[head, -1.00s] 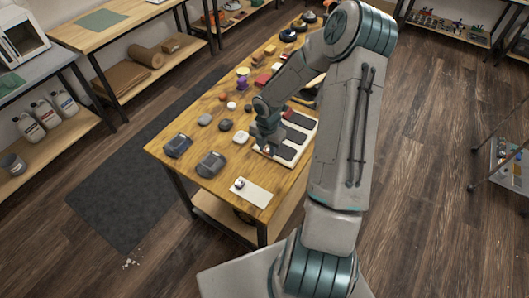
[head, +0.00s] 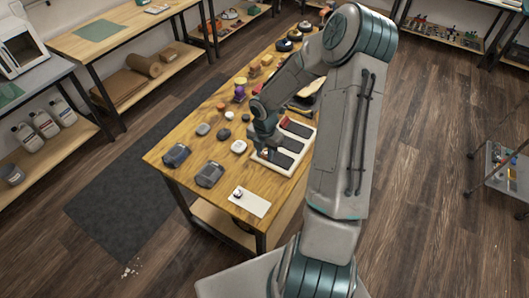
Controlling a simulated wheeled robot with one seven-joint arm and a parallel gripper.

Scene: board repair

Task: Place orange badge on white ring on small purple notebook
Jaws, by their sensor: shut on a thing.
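My gripper (head: 267,152) points down at the left side of a white tray (head: 250,157) with dark slots. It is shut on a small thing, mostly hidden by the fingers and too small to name. I cannot tell whether that thing touches the tray. A small purple item (head: 239,94) stands among the objects further back on the table, left of my arm. Small orange items (head: 254,71) lie behind it. I cannot make out which of these is the badge or the notebook. I cannot pick out the white ring for certain.
The wooden table (head: 190,130) holds two dark grey devices (head: 209,174) at the front left. A white card (head: 249,203) with a small item on it lies at the front edge. A whitish block (head: 239,146) sits left of the tray. My arm hides the table's right side.

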